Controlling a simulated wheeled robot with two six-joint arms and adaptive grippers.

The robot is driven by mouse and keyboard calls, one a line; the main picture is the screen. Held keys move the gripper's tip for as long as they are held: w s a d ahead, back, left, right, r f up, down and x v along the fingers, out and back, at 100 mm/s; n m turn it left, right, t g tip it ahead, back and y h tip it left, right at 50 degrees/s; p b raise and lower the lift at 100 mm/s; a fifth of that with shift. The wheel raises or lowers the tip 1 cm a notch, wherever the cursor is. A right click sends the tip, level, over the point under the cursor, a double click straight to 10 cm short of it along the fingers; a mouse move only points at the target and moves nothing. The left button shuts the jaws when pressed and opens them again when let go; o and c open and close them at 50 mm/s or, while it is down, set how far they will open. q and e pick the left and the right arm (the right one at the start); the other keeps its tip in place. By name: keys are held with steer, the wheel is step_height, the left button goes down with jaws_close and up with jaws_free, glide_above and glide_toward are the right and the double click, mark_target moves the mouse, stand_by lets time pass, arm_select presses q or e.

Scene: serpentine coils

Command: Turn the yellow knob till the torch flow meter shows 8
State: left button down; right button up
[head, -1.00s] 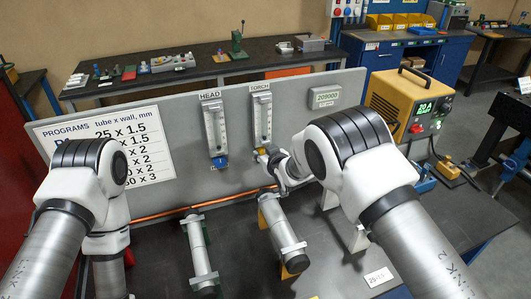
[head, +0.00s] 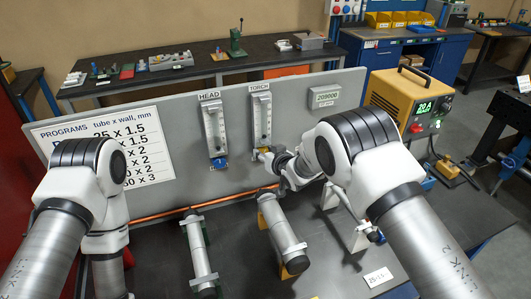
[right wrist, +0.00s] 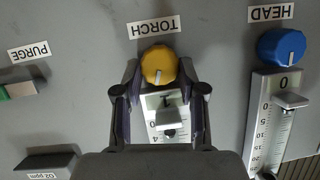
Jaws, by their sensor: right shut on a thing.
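The torch flow meter (head: 262,118) is a clear vertical tube with a scale, mounted on the grey panel under the TORCH label. The yellow knob (right wrist: 159,65) is at its foot, with a pale pointer line on its face. My right gripper (right wrist: 159,75) is shut on the knob, one finger on each side. It also shows in the head view (head: 266,154), where it hides most of the knob. In the right wrist view, upside down, part of the torch scale (right wrist: 153,127) shows between the fingers; I cannot read the flow exactly. My left gripper is out of view.
The HEAD flow meter (head: 214,130) with its blue knob (right wrist: 281,47) stands close beside the torch meter. A PURGE label (right wrist: 28,50) is on the other side. Below the panel are a copper tube (head: 160,214) and grey cylinders (head: 282,232). A yellow power unit (head: 405,105) stands at right.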

steer(key=shift+f, duration=0.15)
steer(key=o, duration=1.1)
steer(key=shift+f, duration=0.1)
steer(key=shift+o, duration=0.2)
steer(key=v, duration=1.1)
